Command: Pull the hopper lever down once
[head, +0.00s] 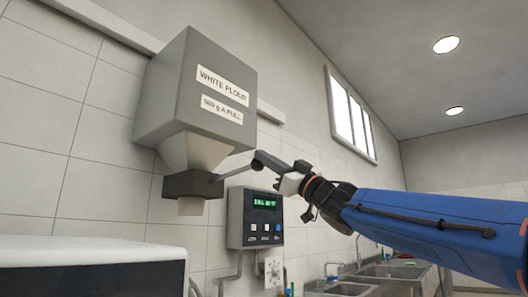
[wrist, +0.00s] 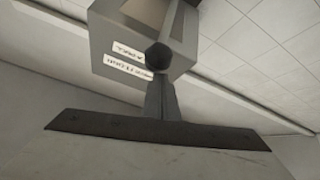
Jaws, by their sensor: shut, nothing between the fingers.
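The grey flour hopper (head: 190,90) is on the tiled wall, labelled "WHITE FLOUR". Under its funnel is a dark outlet block (head: 192,184). The thin lever (head: 232,173) slants up to the right from this block to a dark round knob (head: 257,161). My gripper (head: 271,160) is shut and empty, with its fingertips right at the knob from the right. In the wrist view, the knob (wrist: 158,55) lies just beyond the shut fingertips (wrist: 156,80), with the hopper (wrist: 112,40) behind. I cannot tell whether they touch.
A grey control box (head: 255,217) with a green display hangs on the wall below the knob. A white-topped unit (head: 90,253) stands at the lower left. Metal sinks (head: 385,275) are at the lower right. The air above my gripper is clear.

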